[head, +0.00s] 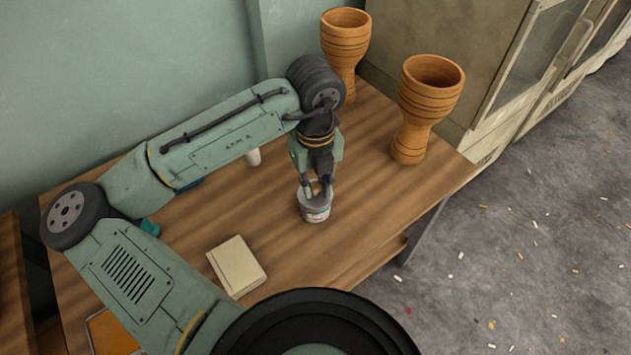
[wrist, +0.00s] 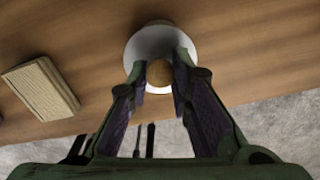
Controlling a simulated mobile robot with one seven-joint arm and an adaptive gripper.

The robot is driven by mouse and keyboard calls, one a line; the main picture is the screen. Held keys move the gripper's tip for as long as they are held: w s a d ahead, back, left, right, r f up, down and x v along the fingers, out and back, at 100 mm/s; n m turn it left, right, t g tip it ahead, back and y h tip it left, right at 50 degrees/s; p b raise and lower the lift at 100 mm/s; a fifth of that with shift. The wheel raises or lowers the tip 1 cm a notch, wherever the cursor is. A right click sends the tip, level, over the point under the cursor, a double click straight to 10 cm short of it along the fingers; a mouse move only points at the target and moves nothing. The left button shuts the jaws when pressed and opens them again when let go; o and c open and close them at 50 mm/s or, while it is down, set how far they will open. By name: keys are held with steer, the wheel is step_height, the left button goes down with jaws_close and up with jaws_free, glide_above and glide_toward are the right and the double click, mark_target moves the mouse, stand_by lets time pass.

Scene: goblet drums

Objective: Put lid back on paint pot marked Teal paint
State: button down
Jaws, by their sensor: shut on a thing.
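A grey paint pot (head: 315,213) with a pale label stands upright on the wooden table; the label is too small to read. My gripper (head: 316,188) points down right over the pot. In the wrist view its fingers (wrist: 160,75) are closed around a round brown knob (wrist: 159,72). The knob belongs to a pale round lid (wrist: 150,42), which shows beyond the fingertips. The lid is at the pot's top, but I cannot tell whether it touches the rim or hangs just above it. The fingers hide part of the lid and pot.
Two brown goblet drums (head: 428,100) (head: 345,45) stand at the table's back right. A cream block (head: 237,266) lies left of the pot. A white cup (head: 253,157) and a teal object (head: 150,228) are partly behind my arm. The table (head: 370,215) is clear right of the pot.

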steer(key=c, duration=1.4)
jaws_free()
steer(key=shift+o, duration=0.5)
steer(key=o, duration=0.4)
steer(key=shift+r+p, duration=2.95)
steer(key=shift+r, duration=0.55)
